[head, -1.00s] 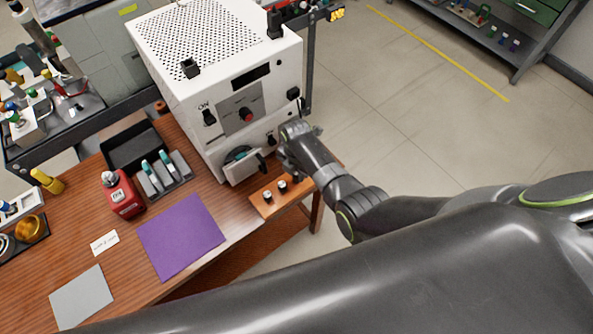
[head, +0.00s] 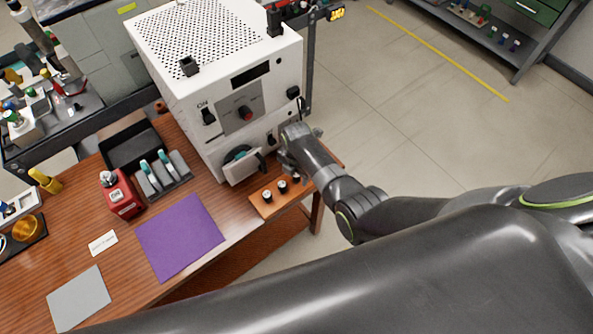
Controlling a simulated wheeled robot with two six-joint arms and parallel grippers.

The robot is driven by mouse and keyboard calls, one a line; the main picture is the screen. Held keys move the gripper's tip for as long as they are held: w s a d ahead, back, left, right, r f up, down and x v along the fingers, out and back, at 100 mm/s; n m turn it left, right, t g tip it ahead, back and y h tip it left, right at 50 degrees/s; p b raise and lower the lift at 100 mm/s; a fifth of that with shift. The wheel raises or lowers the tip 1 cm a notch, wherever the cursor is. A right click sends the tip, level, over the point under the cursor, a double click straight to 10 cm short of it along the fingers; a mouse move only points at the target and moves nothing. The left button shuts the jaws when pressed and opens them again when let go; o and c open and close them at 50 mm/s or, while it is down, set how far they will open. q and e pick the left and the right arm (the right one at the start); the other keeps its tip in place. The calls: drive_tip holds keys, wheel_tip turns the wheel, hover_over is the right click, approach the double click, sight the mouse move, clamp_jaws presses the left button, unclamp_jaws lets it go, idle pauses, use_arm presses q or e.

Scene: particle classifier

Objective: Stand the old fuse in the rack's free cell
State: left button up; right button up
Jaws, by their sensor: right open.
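The rack (head: 265,211) is a small orange-brown block at the table's right edge, below the white machine. Two dark fuse-like pieces with pale tops, one at the left (head: 267,195) and one in the middle (head: 282,186), stand upright in it. The rack's right end is partly covered by my right arm. My right gripper (head: 284,163) is open at the lower right of the machine's front, just above and behind the rack. Its fingertips are small and partly hidden by its own body. I cannot make out the old fuse for certain. My left gripper is out of view.
The white machine (head: 220,125) stands behind the rack, with a small white door (head: 243,168) jutting out near my gripper.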

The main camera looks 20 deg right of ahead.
drive_tip(key=shift+r, duration=0.45)
wheel_tip(320, 180, up, 16)
drive_tip(key=shift+r, duration=0.25)
idle(0.4)
